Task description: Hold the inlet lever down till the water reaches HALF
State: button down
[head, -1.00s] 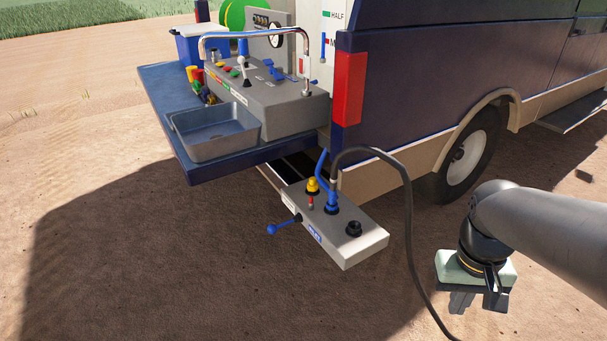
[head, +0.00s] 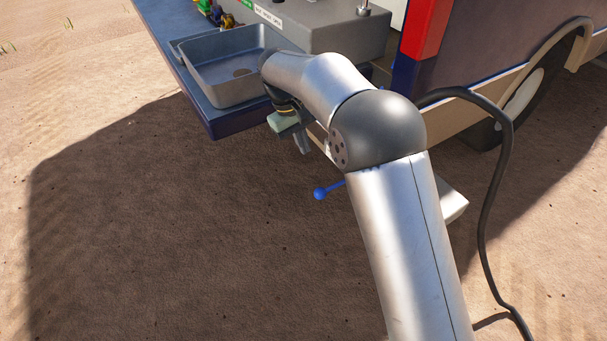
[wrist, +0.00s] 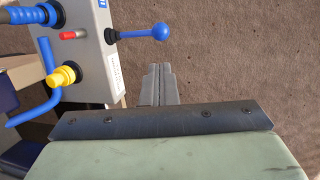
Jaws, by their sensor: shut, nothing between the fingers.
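A blue ball-ended lever (head: 320,194) sticks out sideways from the low grey valve box (head: 453,205), which is mostly hidden behind my arm in the head view. The lever (wrist: 150,32) also shows in the wrist view, roughly level, joined to the box (wrist: 95,50) by a black collar. I cannot read the label beside it. My gripper (head: 304,150) is shut and empty. In the wrist view its fingertips (wrist: 160,68) are just below the blue ball in the picture, with no visible contact. The water gauge and its HALF mark are out of view.
On the box are a yellow knob (wrist: 62,76), a small red-tipped switch (wrist: 72,35) and a bent blue handle (wrist: 45,95). A grey basin (head: 225,75) sits on the blue shelf above. A black hose (head: 490,190) hangs to the right. Open ground lies left of the lever.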

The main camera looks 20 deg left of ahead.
aim_at(319, 189)
dwell(0.3)
jog(key=b+x, duration=0.2)
jog(key=x, duration=1.2)
jog(key=shift+f, duration=0.1)
